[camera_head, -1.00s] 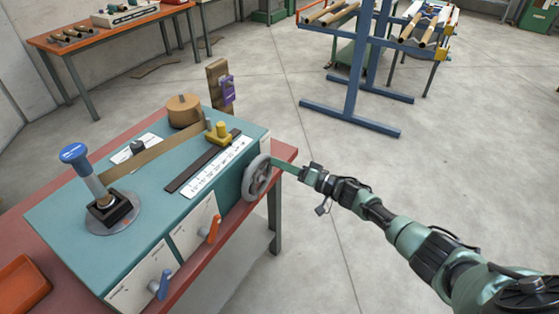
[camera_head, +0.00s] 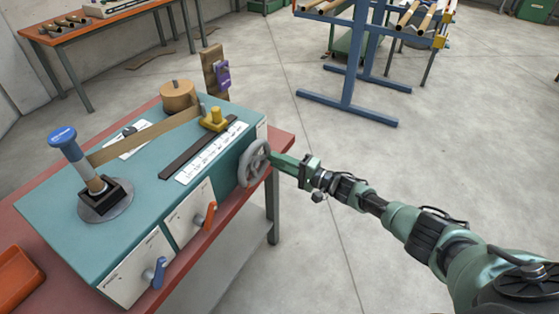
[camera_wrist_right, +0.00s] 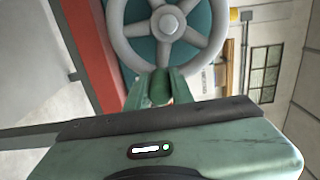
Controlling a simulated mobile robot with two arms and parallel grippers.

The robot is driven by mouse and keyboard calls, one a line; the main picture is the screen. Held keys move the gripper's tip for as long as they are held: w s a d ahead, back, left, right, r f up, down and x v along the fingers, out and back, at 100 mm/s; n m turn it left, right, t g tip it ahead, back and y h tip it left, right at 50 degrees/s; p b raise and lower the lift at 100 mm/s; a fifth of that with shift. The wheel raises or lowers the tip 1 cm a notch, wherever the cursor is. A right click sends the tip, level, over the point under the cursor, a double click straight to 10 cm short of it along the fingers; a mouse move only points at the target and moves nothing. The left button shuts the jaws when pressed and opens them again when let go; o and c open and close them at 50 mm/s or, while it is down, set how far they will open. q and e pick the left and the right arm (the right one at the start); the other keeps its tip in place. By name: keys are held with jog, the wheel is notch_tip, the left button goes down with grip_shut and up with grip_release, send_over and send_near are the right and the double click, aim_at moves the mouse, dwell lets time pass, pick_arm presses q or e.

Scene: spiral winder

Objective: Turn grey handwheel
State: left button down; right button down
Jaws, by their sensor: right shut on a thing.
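The grey handwheel (camera_head: 254,163) is mounted on the right end of the teal winder (camera_head: 110,215), with its spokes facing right. My right gripper (camera_head: 272,157) reaches in from the right and is shut at the wheel's rim. In the right wrist view the handwheel (camera_wrist_right: 166,28) fills the top middle, and the gripper (camera_wrist_right: 160,78) closes at its lower rim around a dark green rounded piece (camera_wrist_right: 160,88). Whether this piece is the wheel's handle I cannot tell. My left gripper is not in view.
The winder stands on a red-topped bench (camera_head: 285,146). An orange lever (camera_head: 209,214) and a blue lever (camera_head: 156,271) stick out of its front. A blue rack (camera_head: 350,75) stands behind. The floor around my right arm is clear.

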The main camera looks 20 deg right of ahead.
dwell(0.5)
jog(key=c, duration=1.2)
grip_release()
jog(key=shift+f, duration=0.1)
jog(key=shift+c, duration=0.2)
jog(key=v, duration=0.7)
jog(key=shift+s+d, duration=0.25)
jog(key=shift+s, duration=0.05)
